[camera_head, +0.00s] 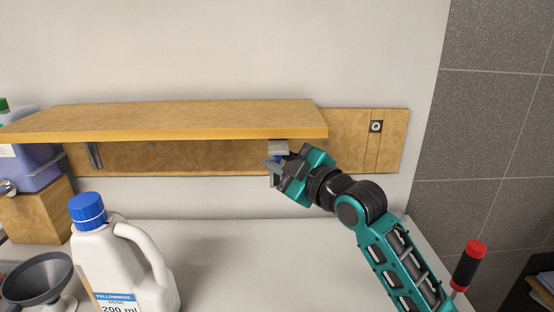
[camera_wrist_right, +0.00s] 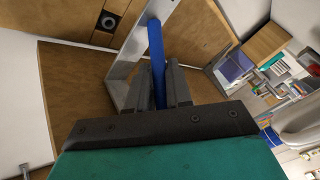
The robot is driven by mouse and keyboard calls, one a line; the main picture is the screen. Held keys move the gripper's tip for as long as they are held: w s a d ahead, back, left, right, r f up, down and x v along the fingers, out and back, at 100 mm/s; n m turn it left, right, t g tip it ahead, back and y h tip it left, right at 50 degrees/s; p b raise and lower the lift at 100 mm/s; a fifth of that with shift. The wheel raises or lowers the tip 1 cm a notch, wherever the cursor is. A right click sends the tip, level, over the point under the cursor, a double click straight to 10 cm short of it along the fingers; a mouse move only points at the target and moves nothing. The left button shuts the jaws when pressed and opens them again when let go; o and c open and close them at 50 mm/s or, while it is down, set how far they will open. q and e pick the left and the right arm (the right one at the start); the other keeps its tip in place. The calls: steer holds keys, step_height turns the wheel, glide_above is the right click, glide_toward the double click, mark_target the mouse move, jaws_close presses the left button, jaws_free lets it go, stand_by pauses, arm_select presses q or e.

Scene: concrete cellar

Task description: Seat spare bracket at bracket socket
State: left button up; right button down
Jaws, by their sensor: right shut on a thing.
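My right gripper (camera_head: 279,167) is under the right end of the wooden shelf (camera_head: 180,117), in front of the wooden backboard. It is shut on the spare bracket (camera_head: 277,147), a grey metal piece with a blue strip. In the right wrist view the fingers (camera_wrist_right: 160,88) close on the blue strip, and the bracket's grey arm (camera_wrist_right: 130,68) slants beside them. The bracket's top looks close to the shelf's underside; I cannot tell if they touch. A dark round-centred fitting, apparently the bracket socket (camera_head: 376,127), is on the backboard (camera_head: 352,142), right of the gripper. It also shows in the wrist view (camera_wrist_right: 107,21). My left gripper is out of view.
Another bracket (camera_head: 94,155) is under the shelf at left. A white jug with a blue cap (camera_head: 120,262), a grey funnel (camera_head: 38,280) and a wooden block (camera_head: 38,212) stand at left. A red-and-black handle (camera_head: 468,265) is at right. The middle worktop (camera_head: 250,260) is clear.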

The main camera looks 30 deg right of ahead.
steer(key=shift+s+r, duration=0.1)
steer(key=shift+r+p, duration=0.1)
steer(key=shift+p, duration=0.35)
steer(key=shift+w+d, duration=0.35)
steer(key=shift+w, duration=0.4)
steer(key=shift+w+d, duration=0.4)
steer(key=shift+w, duration=0.35)
steer(key=shift+w+d, duration=0.35)
steer(key=shift+w, duration=0.4)
steer(key=shift+w+d, duration=0.2)
steer(key=shift+w, duration=0.25)
steer(key=shift+w+d, duration=0.2)
steer(key=shift+w, duration=0.25)
steer(key=c, duration=1)
jaws_free()
steer(key=shift+o, duration=0.2)
steer(key=shift+f, duration=0.2)
steer(key=v, duration=1.3)
steer(key=shift+b, duration=0.45)
